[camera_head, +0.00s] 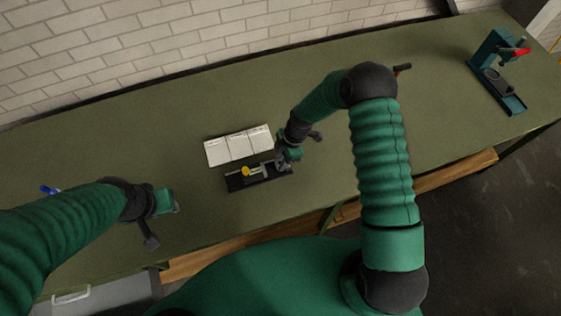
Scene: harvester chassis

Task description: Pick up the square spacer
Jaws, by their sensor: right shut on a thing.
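My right gripper (282,163) reaches down to the right end of a small black tray (236,185) on the green bench. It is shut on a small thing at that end. The fingers mostly hide it, so its shape does not show; I take it to be the square spacer. A yellow round-topped part (246,171) stands in the left part of the tray, apart from the gripper. My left gripper (175,208) hangs over the front left of the bench, away from the tray. Its fingers are too small to tell open from shut.
White bins or panels (238,146) lie just behind the tray. A teal press with a red handle (495,62) stands at the far right. A small blue object (49,190) is at the left. A brick wall (150,40) closes the back. The bench's middle right is mostly clear.

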